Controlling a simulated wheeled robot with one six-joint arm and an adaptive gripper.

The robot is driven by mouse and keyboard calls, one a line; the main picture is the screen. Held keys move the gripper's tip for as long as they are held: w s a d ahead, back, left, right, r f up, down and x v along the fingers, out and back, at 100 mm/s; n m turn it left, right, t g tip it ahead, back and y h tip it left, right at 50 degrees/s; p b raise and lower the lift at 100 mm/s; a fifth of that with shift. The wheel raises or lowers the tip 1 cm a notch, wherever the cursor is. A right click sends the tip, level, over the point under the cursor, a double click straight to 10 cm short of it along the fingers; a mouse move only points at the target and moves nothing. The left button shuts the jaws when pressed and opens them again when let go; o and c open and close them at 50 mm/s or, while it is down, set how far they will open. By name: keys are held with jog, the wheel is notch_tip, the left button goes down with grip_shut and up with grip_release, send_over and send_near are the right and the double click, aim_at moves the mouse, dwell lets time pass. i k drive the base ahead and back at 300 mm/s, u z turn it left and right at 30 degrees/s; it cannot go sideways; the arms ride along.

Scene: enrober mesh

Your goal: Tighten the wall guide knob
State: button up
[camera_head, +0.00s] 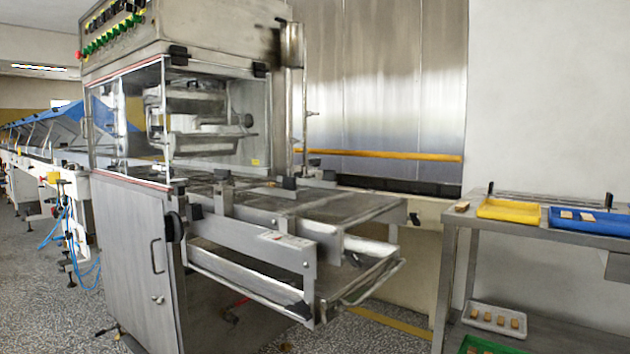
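A steel enrober machine (130,235) stands at the left and middle, with a mesh belt (315,205) running out to the right. Small black knobs sit along the belt: one near the middle (289,183), one at the far side (329,175), and one at the near left corner (195,212). A round black handwheel (173,227) is on the machine's front corner. I cannot tell which of these is the wall guide knob, nor whether any is loose. My gripper is not in view.
A steel table (475,215) stands at the right with a yellow tray (510,209) and a blue tray (592,222). A white tray (494,318) with several small pieces and a green tray (480,346) are below. Speckled floor (45,300) is open at the lower left.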

aim_at(314, 163)
jog(key=u, duration=0.05)
jog(key=k, duration=0.35)
jog(key=z, duration=0.8)
jog(key=i, duration=1.1)
jog(key=u, duration=0.85)
jog(key=i, duration=0.7)
jog(key=u, duration=3.35)
jog(key=i, duration=0.8)
jog(key=u, duration=0.1)
